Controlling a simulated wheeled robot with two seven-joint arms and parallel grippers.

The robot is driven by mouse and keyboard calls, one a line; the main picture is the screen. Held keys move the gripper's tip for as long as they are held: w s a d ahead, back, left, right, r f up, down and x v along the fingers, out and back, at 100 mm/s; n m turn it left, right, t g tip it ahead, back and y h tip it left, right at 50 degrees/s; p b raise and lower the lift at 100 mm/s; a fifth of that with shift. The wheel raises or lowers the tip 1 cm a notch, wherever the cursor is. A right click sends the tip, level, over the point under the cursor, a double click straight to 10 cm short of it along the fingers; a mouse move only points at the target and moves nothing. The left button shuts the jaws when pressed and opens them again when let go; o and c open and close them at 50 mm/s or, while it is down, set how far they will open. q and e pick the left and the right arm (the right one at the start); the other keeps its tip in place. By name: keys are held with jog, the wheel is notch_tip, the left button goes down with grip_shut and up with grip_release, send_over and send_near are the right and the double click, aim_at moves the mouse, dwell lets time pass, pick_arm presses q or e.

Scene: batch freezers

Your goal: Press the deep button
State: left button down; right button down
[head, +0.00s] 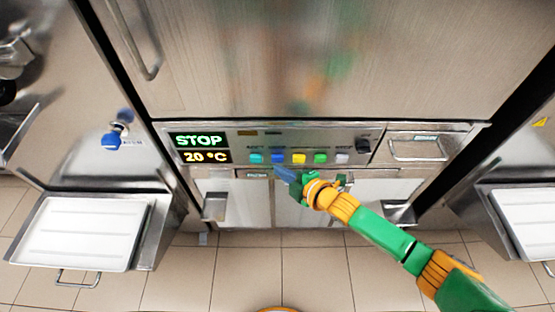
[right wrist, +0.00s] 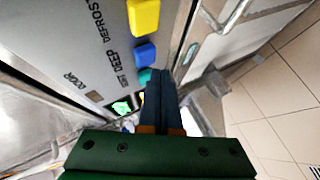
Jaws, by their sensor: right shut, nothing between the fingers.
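A row of coloured buttons runs along the freezer's control panel. The blue button (head: 277,158) sits between a teal button (head: 256,158) and a yellow button (head: 299,158). In the right wrist view the printed word DEEP lies beside the blue button (right wrist: 145,54). My right gripper (head: 277,170) is shut and empty, with its blue fingertips just below the blue button. In the right wrist view its fingers (right wrist: 161,74) lie together beside the teal button (right wrist: 145,76). Contact with the panel cannot be told. My left gripper is not in view.
The display (head: 199,148) reads STOP and 20 °C. A green button (head: 320,158) and a pale button (head: 342,158) continue the row at right. Freezer doors with handles stand above and below. White trays (head: 80,230) stick out at both sides.

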dwell(0.7)
jog(key=shift+w+b, duration=0.3)
jog(key=shift+w, duration=0.1)
jog(key=shift+w+b, duration=0.5)
jog(key=shift+w, duration=0.05)
dwell(0.5)
jog(key=shift+s+p, duration=0.9)
jog(key=shift+s, duration=0.05)
